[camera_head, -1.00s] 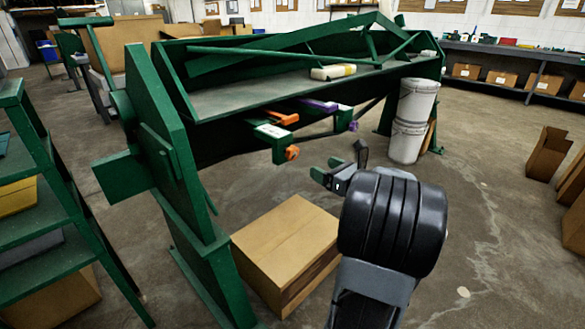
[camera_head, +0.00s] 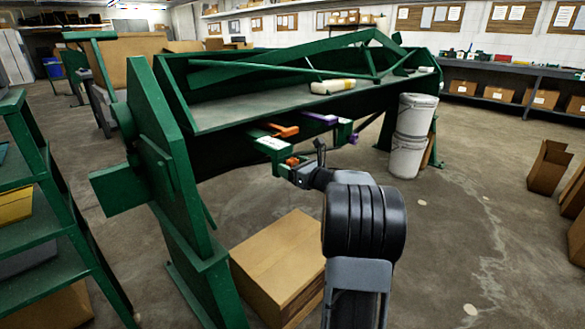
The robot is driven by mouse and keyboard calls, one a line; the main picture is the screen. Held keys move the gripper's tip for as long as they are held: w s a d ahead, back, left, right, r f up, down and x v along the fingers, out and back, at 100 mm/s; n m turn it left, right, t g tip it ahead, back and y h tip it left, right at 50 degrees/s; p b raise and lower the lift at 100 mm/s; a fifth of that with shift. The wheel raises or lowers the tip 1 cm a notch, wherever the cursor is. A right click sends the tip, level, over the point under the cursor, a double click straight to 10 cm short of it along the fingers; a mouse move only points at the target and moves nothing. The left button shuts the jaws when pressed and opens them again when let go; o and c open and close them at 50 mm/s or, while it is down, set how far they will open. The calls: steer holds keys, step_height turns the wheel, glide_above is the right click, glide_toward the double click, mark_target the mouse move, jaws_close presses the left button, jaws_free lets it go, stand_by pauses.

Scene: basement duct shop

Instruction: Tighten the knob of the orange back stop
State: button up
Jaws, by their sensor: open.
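The orange back stop (camera_head: 285,130) sits on a green bracket at the front edge of the large green bending machine (camera_head: 230,108). Its orange knob (camera_head: 292,161) shows just below the bracket, partly hidden by my gripper. My gripper (camera_head: 287,172) is open, with its fingertips close to the knob, at or just below it. I cannot tell whether the fingers are around the knob or touch it. A purple back stop (camera_head: 320,118) sits to the right on a similar bracket, with its purple knob (camera_head: 353,138) beyond my wrist.
A cardboard box (camera_head: 277,262) stands on the floor below the gripper. Two stacked white buckets (camera_head: 409,140) stand by the machine's right leg. A green shelf rack (camera_head: 45,195) is at the left.

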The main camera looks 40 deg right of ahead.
steer(key=shift+w, duration=0.15)
steer(key=c, duration=0.9)
